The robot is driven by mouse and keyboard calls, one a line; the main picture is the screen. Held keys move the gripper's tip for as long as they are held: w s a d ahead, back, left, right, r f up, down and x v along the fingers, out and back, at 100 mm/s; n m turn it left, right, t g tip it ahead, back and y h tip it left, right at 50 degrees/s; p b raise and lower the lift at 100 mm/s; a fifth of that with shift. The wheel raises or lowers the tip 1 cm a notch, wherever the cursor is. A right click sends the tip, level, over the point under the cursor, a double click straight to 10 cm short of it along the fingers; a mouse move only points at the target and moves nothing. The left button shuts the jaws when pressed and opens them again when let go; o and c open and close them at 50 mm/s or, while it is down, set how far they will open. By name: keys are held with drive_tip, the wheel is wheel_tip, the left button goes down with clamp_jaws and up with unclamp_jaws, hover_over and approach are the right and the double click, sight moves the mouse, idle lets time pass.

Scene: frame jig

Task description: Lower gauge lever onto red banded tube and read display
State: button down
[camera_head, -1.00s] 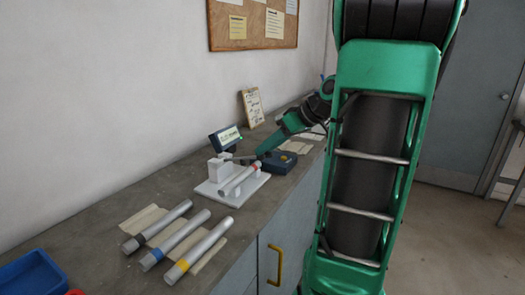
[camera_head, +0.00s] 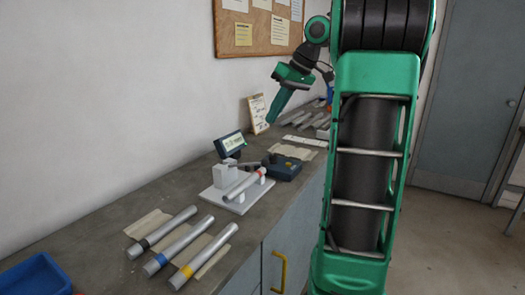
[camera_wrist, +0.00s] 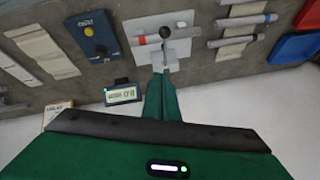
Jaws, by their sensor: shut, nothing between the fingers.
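The red banded tube (camera_head: 241,187) lies on the white gauge jig (camera_head: 214,199); its red band (camera_wrist: 141,40) shows in the wrist view. The grey gauge lever (camera_head: 247,163) extends from the jig's block, and its dark round end (camera_wrist: 165,32) appears over the tube in the wrist view. I cannot tell whether it touches. The display (camera_head: 231,142) stands behind the jig, lit; it also shows in the wrist view (camera_wrist: 124,95), its digits too small to read surely. My gripper (camera_head: 273,116) is shut and empty, raised above the bench and apart from the lever.
Tubes with black (camera_head: 165,229), blue (camera_head: 183,247) and yellow (camera_head: 208,255) bands lie at the front. A blue tray (camera_head: 36,275) is at left. A dark blue box (camera_head: 283,168) sits right of the jig. A card (camera_head: 257,112) stands by the wall.

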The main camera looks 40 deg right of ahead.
drive_tip(key=shift+w+a+f, duration=0.15)
drive_tip(key=shift+a+f, duration=0.25)
drive_tip(key=shift+f, duration=1.45)
drive_tip(key=shift+w+a+f, duration=0.15)
drive_tip(key=shift+a+f, duration=0.25)
drive_tip(key=shift+f, duration=1.4)
drive_tip(key=shift+w+a+f, duration=0.15)
drive_tip(key=shift+a+f, duration=0.25)
drive_tip(key=shift+f, duration=1.45)
drive_tip(key=shift+d, duration=0.1)
